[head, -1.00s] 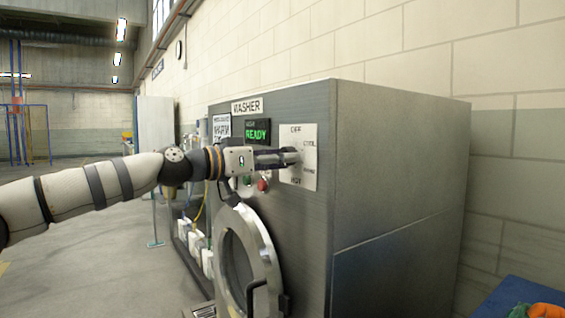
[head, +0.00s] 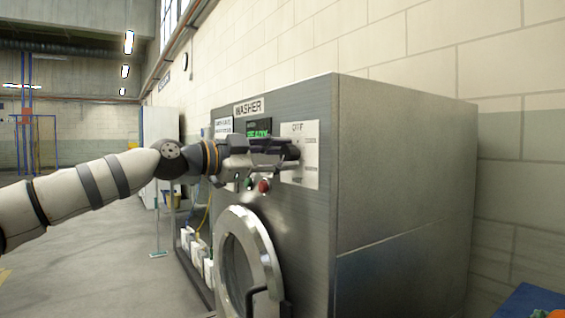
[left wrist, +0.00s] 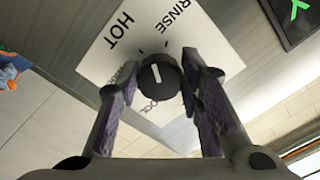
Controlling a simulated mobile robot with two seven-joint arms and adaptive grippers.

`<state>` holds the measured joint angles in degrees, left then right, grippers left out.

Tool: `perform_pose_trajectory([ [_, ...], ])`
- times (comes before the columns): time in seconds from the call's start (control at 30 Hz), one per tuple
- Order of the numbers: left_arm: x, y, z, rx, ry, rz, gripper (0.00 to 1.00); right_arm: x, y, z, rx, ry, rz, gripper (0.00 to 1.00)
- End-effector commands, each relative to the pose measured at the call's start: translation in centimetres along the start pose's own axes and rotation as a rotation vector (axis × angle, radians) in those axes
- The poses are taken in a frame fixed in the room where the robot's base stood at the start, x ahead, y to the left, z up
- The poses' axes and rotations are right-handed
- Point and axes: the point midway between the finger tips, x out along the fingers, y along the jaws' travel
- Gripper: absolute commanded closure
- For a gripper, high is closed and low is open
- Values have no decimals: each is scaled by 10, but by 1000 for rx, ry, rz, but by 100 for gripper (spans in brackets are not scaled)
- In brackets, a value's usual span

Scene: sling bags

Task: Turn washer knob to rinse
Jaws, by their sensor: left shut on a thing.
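The washer (head: 400,180) is a large grey metal machine at the centre right of the head view. Its white dial plate (head: 308,175) is on the front panel and fills the upper middle of the left wrist view (left wrist: 100,55), with RINSE and HOT readable there. The black round knob (left wrist: 172,88) has a white mark, near upright in that view. My left gripper (head: 289,152) reaches the plate from the left. Its two fingers (left wrist: 162,76) are shut on the knob, one on each side, and partly cover the other labels. My right gripper is not in view.
A green-lit display (head: 258,128) is left of the plate, partly behind my gripper. A red button (head: 264,186) and round door (head: 240,265) are below. A blue surface (head: 530,303) is at the lower right. Open floor (head: 110,260) lies left.

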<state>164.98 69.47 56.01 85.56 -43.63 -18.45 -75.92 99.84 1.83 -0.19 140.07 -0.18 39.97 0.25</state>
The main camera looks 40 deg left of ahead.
Motion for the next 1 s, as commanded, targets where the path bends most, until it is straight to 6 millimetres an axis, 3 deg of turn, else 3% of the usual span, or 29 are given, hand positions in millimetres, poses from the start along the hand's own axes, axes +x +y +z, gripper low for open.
perform_pose_trajectory([
  [0.5,0,-3,-1,393,2,-7,94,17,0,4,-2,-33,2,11],
  [1.0,0,-4,-3,521,2,-6,94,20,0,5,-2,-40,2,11],
])
